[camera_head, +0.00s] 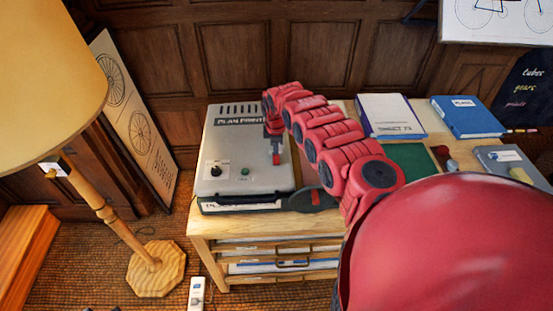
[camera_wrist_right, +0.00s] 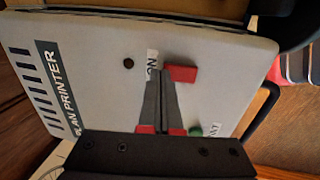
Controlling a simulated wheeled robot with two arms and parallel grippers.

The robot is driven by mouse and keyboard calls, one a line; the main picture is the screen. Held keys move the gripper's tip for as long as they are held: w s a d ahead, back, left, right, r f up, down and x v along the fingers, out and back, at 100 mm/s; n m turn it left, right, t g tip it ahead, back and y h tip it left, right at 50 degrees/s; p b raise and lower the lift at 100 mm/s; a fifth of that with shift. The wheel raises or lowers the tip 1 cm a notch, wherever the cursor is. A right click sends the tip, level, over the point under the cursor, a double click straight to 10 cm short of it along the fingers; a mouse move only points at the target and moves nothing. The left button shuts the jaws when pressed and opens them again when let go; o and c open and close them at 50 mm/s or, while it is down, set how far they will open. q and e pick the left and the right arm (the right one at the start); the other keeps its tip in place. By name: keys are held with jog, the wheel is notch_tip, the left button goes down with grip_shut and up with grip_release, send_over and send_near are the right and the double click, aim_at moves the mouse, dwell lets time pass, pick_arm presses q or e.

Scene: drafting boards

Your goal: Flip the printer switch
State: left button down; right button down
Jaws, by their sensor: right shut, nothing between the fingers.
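The plan printer (camera_head: 230,148) is a light grey box with a dark "PLAN PRINTER" label, on the wooden cabinet at centre left. It fills much of the right wrist view (camera_wrist_right: 95,65). A red switch (camera_wrist_right: 181,73) sits on its top face beside a white "ON" label (camera_wrist_right: 152,62). My right gripper (camera_head: 277,160) points down over the printer's right part. In the wrist view its fingers (camera_wrist_right: 160,88) are together and empty, with their tips close beside the red switch. I cannot tell whether they touch it. My left gripper is not in view.
A black knob (camera_head: 215,170) and a green button (camera_head: 245,171) are on the printer's front part. A lamp (camera_head: 150,262) stands to the left. Binders, including a blue one (camera_head: 468,116), lie on the right. My arm hides part of the cabinet top (camera_head: 205,226).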

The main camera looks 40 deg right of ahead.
jog(key=shift+f, duration=0.3)
jog(key=shift+r, duration=0.1)
jog(key=shift+r+p, duration=2.45)
jog(key=shift+r, duration=1.1)
jog(key=shift+f, duration=0.15)
